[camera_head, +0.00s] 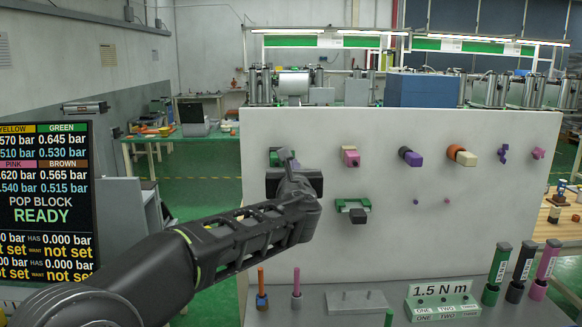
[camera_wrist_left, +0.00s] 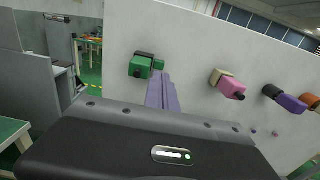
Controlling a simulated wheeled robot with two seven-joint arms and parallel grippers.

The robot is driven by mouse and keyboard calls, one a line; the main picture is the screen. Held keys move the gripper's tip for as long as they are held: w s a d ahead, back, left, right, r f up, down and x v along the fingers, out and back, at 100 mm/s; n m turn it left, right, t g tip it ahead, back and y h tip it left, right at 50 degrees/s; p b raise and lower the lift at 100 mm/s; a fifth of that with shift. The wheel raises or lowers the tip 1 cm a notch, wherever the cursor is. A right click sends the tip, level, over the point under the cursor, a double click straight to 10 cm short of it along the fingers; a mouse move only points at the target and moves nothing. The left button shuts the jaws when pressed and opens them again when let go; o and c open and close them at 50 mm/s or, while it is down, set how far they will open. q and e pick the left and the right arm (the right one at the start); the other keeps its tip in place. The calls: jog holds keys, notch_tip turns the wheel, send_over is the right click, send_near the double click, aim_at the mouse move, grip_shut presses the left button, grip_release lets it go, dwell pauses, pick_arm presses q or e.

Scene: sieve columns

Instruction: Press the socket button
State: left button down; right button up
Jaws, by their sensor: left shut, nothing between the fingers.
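A white upright panel (camera_head: 400,125) carries a row of coloured blocks. A green block (camera_head: 274,158) at the left is partly hidden by my left gripper (camera_head: 289,156); in the left wrist view the green block (camera_wrist_left: 140,67) has a dark end. To its right are a pink block (camera_head: 351,156), a dark-and-purple block (camera_head: 410,156) and an orange-and-cream block (camera_head: 461,156). My left gripper is shut and empty, its fingers (camera_wrist_left: 162,92) pointing at the panel just right of the green block; contact cannot be told. I cannot tell which part is the socket button. My right gripper is out of view.
A green bracket (camera_head: 353,210) sticks out below the row. A screen (camera_head: 48,200) reading "POP BLOCK READY" stands at the left. Pegs (camera_head: 261,288), a grey block (camera_head: 357,302), a "1.5 N m" stand (camera_head: 442,291) and capped tubes (camera_head: 496,275) stand in front of the panel.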

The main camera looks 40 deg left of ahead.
pick_arm(q)
jog(key=v, duration=0.6)
jog(key=shift+b, duration=0.45)
